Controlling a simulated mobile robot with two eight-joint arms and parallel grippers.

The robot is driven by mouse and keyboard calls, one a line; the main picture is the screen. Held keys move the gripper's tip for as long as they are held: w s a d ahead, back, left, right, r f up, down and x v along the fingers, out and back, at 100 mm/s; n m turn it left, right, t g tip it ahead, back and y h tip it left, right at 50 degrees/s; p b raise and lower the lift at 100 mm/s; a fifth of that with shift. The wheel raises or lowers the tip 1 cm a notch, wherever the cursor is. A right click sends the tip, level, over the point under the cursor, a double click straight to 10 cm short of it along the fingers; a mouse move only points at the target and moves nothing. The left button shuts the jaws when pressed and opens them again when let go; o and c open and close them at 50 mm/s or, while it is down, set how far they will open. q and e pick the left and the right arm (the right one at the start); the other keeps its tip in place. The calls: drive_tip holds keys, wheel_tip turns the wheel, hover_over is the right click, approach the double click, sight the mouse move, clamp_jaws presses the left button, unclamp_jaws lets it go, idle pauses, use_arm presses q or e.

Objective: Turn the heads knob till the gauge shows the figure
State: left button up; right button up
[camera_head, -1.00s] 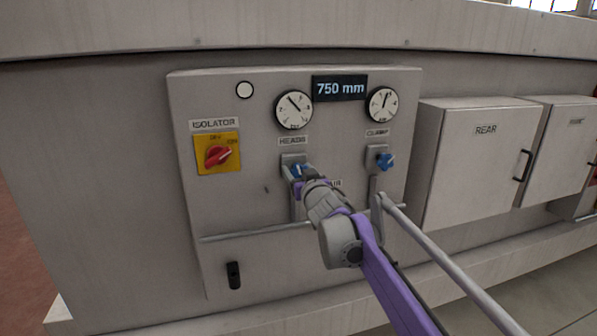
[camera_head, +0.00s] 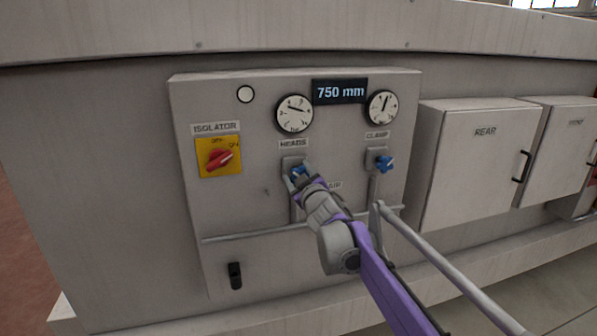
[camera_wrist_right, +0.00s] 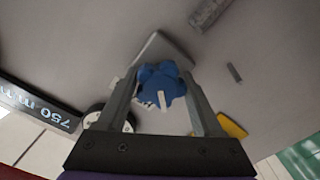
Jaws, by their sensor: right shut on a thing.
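The blue heads knob (camera_head: 297,170) sits on a grey plate under the HEADS label (camera_head: 293,144). My right gripper (camera_head: 296,184) is shut on it, partly covering it. In the right wrist view the lobed blue knob (camera_wrist_right: 162,84), with a white mark, is between the two fingers of my right gripper (camera_wrist_right: 165,96). The heads gauge (camera_head: 295,113) is a round white dial above the knob, its needle lying nearly level and tilted up to the left. The dark display (camera_head: 339,90) reads 750 mm. My left gripper is not in view.
The clamp knob (camera_head: 384,163) and the clamp gauge (camera_head: 381,107) are to the right. A red isolator switch (camera_head: 219,160) on a yellow plate is at left. A rail (camera_head: 255,233) crosses the panel below. Grey REAR box (camera_head: 475,165) stands at right.

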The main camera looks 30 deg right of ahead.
drive_tip(key=shift+n+p, duration=0.3)
drive_tip(key=shift+n, duration=0.7)
drive_tip(key=o, duration=1.4)
drive_tip(key=shift+c, duration=0.2)
drive_tip(key=shift+s, duration=0.1)
drive_tip(key=b+v, duration=0.2)
drive_tip(key=v, duration=0.8)
drive_tip(key=shift+s, duration=0.35)
